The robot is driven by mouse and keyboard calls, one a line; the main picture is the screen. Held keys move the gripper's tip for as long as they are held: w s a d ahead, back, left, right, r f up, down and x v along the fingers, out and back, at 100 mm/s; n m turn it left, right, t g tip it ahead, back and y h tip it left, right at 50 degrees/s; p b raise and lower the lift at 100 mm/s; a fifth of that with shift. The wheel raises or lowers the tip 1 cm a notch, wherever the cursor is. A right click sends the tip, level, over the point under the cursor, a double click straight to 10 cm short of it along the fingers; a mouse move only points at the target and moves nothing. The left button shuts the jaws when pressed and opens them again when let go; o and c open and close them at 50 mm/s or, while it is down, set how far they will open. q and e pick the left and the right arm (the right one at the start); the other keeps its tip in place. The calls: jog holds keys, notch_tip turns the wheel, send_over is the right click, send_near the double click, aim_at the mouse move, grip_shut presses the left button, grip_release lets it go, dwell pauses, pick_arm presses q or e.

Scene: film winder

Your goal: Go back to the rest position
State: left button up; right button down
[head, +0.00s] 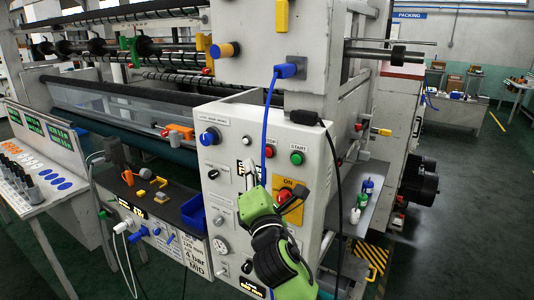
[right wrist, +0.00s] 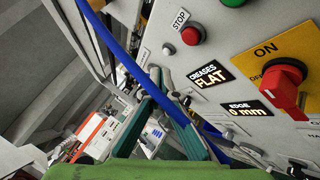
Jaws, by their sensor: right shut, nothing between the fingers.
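My right gripper (head: 249,172) is in front of the grey control panel (head: 225,130), below the stop and start buttons and left of the red rotary switch. Its fingers are shut with nothing between them. It also shows in the right wrist view (right wrist: 165,82), where the panel's red stop button (right wrist: 191,35) and red rotary switch (right wrist: 284,84) are close to its right. A blue cable (head: 267,125) hangs down to the gripper and crosses beside its fingers in the wrist view. I cannot tell if they touch. My left gripper does not show.
A black cable (head: 338,170) hangs right of the panel. A shelf with small bottles (head: 364,190) stands at the right side. A dark tray with tools and a blue bin (head: 194,212) lies left of the panel. Open floor (head: 470,200) is at the right.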

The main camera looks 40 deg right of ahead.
dwell(0.5)
jog(key=w+a+f+m+g+y+b, duration=0.1)
jog(key=a+f+m+g+y+b, duration=0.15)
jog(key=f, duration=1.65)
jog(key=w+a+f+m+g+y+b, duration=0.1)
jog(key=f+g+y, duration=0.15)
jog(key=f, duration=1.65)
jog(key=s+a+f+m+g, duration=0.1)
jog(key=s+f+m+g, duration=0.15)
jog(key=f, duration=0.65)
jog(key=s+a+f+m+g, duration=0.1)
jog(key=s+f, duration=0.3)
jog(key=f, duration=0.5)
jog(key=s+a+f+m+g+y+b, duration=0.1)
jog(key=s+a+f+m+g+b, duration=0.15)
jog(key=s+f, duration=0.85)
jog(key=s+a+f+m+g+y+b, duration=0.1)
jog(key=s+a+f+m+g, duration=0.15)
jog(key=s+f, duration=0.9)
jog(key=s+a+f+m+g, duration=0.1)
jog(key=s+f, duration=0.4)
jog(key=s, duration=0.7)
jog(key=s+a+f+m+g+y+b, duration=0.1)
jog(key=s+f+m+g, duration=0.2)
jog(key=s, duration=0.9)
notch_tip(320, 180, down, 2)
jog(key=shift+f+m, duration=0.15)
jog(key=shift+m, duration=0.55)
jog(key=shift+g, duration=0.25)
